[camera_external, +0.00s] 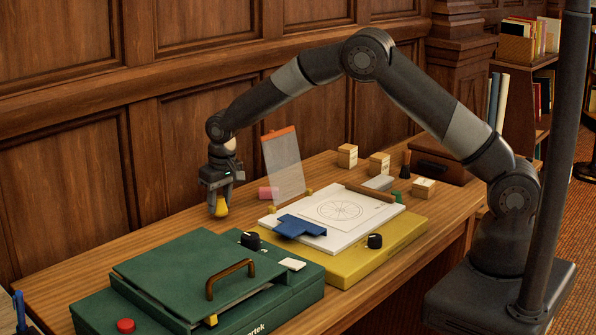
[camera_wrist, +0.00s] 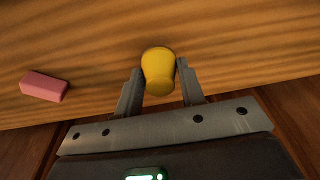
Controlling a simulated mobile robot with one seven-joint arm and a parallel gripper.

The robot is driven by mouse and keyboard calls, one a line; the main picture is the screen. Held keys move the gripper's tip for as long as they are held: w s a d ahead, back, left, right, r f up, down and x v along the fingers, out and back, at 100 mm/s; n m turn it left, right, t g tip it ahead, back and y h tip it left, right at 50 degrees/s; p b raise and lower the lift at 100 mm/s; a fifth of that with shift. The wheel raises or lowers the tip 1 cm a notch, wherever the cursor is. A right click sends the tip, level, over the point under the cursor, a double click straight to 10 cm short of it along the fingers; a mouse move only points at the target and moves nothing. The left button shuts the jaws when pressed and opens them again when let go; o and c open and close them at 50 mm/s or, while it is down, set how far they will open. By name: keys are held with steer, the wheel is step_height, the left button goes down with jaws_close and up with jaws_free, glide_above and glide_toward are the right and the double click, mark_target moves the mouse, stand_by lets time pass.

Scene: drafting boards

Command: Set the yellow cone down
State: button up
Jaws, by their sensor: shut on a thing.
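My gripper (camera_external: 221,193) is shut on the yellow cone (camera_external: 221,211), near the back edge of the wooden table, left of the drafting board. In the wrist view the cone (camera_wrist: 158,70) sits between the two grey fingertips (camera_wrist: 160,88), its rounded yellow end facing the camera. The cone hangs below the fingers in the external view. Whether its lower end touches the table is hard to tell.
A pink block (camera_external: 268,193) lies on the table near the cone; it also shows in the wrist view (camera_wrist: 44,86). A green machine (camera_external: 190,270) stands in front. A yellow-based drafting board (camera_external: 375,255) with an upright clear panel (camera_external: 283,165) is to the right. Wood panelling is behind.

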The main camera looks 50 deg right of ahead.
mark_target(225, 209)
steer(key=shift+f, duration=0.75)
steer(key=shift+f, duration=0.1)
steer(key=o, duration=1)
step_height(225, 209, up, 12)
steer(key=s, duration=0.1)
steer(key=shift+s, duration=0.4)
